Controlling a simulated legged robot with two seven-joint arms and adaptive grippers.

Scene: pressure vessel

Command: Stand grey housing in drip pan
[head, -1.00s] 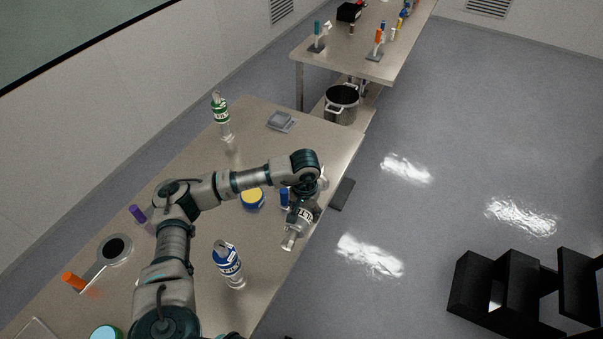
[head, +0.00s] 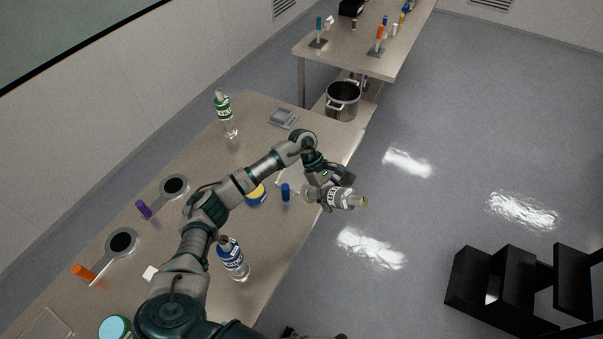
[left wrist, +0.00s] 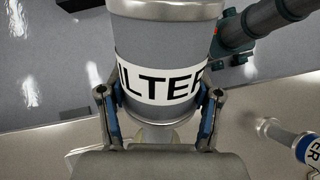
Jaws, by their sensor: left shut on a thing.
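The grey housing (head: 338,198) is a grey cylinder with a white band lettered FILTER. It is tilted well over, nearly on its side in the head view, and shows out past the table's right edge. My left gripper (head: 322,189) is shut on it. In the left wrist view the fingers (left wrist: 160,95) press the housing (left wrist: 165,40) from both sides. A shallow pale-rimmed tray (head: 44,326) lies at the lower left of the table, partly cut off. I cannot tell whether it is the drip pan.
On the table (head: 195,150) stand a green-labelled bottle (head: 226,115) and a blue-labelled bottle (head: 233,262). Black steps (head: 510,285) stand on the floor at right.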

